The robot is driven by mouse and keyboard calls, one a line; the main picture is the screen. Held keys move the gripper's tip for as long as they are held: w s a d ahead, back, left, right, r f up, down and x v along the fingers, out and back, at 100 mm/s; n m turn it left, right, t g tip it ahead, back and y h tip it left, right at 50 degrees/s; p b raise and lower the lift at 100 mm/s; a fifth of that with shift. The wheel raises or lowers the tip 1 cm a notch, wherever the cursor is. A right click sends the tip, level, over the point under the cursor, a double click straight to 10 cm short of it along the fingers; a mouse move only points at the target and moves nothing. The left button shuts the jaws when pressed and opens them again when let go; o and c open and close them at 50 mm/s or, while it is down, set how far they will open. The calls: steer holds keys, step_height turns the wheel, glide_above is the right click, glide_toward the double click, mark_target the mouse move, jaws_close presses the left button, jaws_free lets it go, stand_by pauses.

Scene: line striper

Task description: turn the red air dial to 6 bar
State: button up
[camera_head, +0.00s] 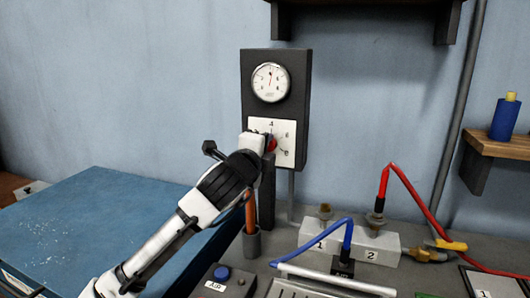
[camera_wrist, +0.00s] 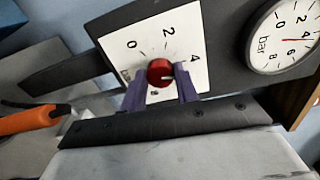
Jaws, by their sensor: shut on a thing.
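The red air dial (camera_wrist: 160,72) sits on a white scale plate (camera_wrist: 118,50) in the wrist view. My gripper (camera_wrist: 160,80) is shut on the dial, with one purple finger on each side. The dial's pale mark points right, near the 4. The 0, 2 and 4 show; part of the scale is hidden behind the fingers. In the head view the dial (camera_head: 271,144) is partly hidden by my gripper (camera_head: 265,143). The pressure gauge (camera_head: 270,82) above has its needle pointing nearly straight up; in the wrist view the gauge (camera_wrist: 284,38) reads about 4 bar.
A blue-topped table (camera_head: 100,225) stands at the left. An orange-handled tool (camera_head: 250,212) stands in a holder below the panel. A block (camera_head: 368,243) with red and blue cables is at the right. A blue bottle (camera_head: 504,120) stands on a shelf.

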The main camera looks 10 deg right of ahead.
steer(key=m, duration=0.8)
steer(key=shift+d, duration=0.1)
steer(key=shift+m, duration=0.5)
steer(key=o, duration=1)
steer(key=shift+s, duration=0.1)
steer(key=b+v, duration=0.3)
steer(key=v, duration=1)
steer(key=shift+s+f, duration=0.1)
steer(key=shift+s, duration=0.3)
